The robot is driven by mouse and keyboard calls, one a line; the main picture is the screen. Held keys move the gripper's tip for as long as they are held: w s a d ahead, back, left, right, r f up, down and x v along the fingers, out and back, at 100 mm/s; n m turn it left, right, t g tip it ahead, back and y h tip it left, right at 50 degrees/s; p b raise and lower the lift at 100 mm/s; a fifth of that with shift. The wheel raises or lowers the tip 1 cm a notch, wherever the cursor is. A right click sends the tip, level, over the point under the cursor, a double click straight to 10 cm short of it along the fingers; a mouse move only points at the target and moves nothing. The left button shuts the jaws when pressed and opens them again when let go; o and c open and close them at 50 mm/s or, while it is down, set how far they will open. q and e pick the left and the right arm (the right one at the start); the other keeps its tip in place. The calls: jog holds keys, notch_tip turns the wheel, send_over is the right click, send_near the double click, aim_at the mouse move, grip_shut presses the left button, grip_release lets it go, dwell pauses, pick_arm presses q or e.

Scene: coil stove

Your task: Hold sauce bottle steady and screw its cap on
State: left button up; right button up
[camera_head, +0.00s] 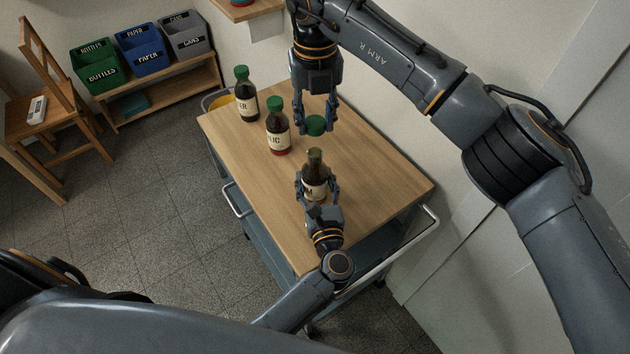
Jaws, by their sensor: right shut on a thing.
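Whether the fingers press on the glass cannot be told from here. My right gripper (317,116) points down and is shut on the green cap (316,126). The cap appears above and behind the bottle's mouth in the picture, apart from it.
Two capped dark bottles stand on the cart top (370,181), one near the middle (278,130) and one at the back left (246,100). Labelled green, blue and grey bins (96,75) and a wooden chair (50,95) are at the left. The cart's front left top is clear.

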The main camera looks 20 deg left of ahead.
pick_arm(q)
grip_shut()
pick_arm(e)
jog(key=shift+f, duration=2.5)
jog(key=shift+f, duration=0.9)
jog(key=shift+f, duration=0.6)
